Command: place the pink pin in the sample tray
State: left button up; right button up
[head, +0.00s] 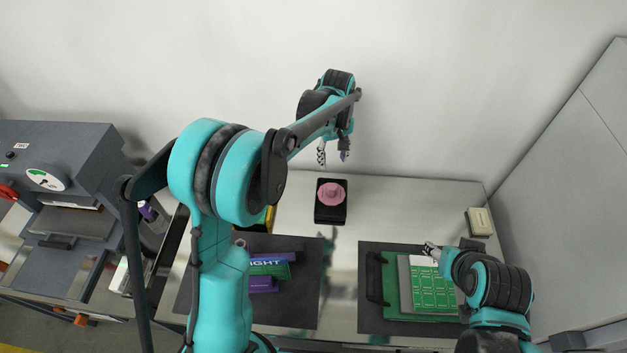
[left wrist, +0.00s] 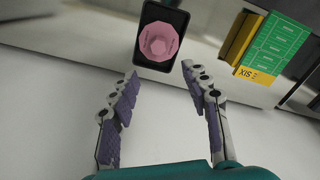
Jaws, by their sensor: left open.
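A dark mat (head: 300,305) at left carries purple and green boxes (head: 270,265). A green case with a dark handle (head: 390,270) lies under the board. A small beige box (head: 479,221) stands at right, a grey machine (head: 75,180) far left. The back wall is close.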

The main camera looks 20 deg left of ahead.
pick_arm(q)
jog(key=s+a+r+m+t, duration=0.35)
jog(key=s+r, duration=0.55)
jog(key=s, duration=0.4)
jog(key=s+a+f+m+t, duration=0.1)
jog(key=s+f+m+t, duration=0.1)
jog(key=s, duration=0.9)
jog(key=shift+s+a+m+t, duration=0.35)
jog(key=shift+m+t, duration=0.4)
jog(key=shift+m, duration=0.5)
jog(key=shift+f, duration=0.15)
